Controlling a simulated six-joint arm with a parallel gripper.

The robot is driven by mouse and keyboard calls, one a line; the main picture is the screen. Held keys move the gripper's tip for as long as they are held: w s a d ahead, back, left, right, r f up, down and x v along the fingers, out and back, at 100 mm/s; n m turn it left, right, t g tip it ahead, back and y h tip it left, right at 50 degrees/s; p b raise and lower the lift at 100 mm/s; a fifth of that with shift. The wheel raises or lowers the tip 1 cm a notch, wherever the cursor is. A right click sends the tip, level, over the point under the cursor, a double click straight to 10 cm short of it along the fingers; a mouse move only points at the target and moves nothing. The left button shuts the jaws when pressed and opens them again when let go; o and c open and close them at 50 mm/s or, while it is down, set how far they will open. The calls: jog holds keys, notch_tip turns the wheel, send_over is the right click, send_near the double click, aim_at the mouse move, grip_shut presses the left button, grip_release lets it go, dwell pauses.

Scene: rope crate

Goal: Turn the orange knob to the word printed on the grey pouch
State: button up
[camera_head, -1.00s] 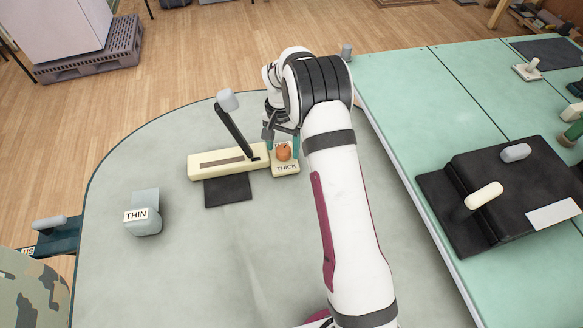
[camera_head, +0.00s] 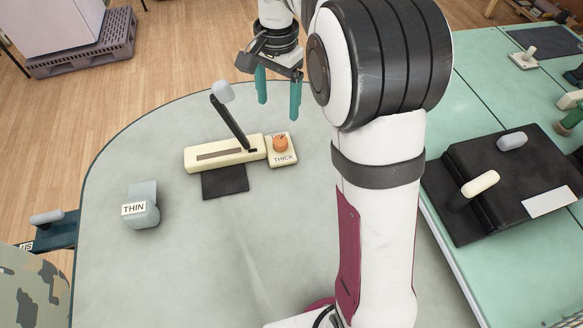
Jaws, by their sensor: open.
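The orange knob (camera_head: 281,143) sits on a small cream plate (camera_head: 286,161) with the word THICK printed on its near edge. A second word at the plate's far edge is partly hidden by the knob and too small to read. I cannot tell which way the knob points. The grey pouch (camera_head: 146,217) stands at the left of the grey table and bears a white label reading THIN. My gripper (camera_head: 278,110) is open and empty, raised above the knob, its teal fingers pointing down and apart from it.
A cream slider box (camera_head: 225,153) with a tilted grey-tipped lever (camera_head: 229,120) adjoins the knob plate on the left. A dark square (camera_head: 225,181) lies before it. The green table (camera_head: 472,85) at right holds a black box (camera_head: 520,180). The grey table's front is clear.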

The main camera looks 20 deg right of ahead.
jog(key=s+a+r+n, duration=0.2)
jog(key=s+n, duration=0.1)
jog(key=s, duration=1.4)
jog(key=shift+s+a+y, duration=0.15)
jog(key=shift+s+y, duration=0.25)
jog(key=shift+r, duration=0.1)
jog(key=s+a+f+n, duration=0.1)
jog(key=s+f, duration=0.3)
jog(key=s, duration=0.7)
jog(key=shift+s+n+y, duration=0.15)
jog(key=shift+n+y, duration=0.15)
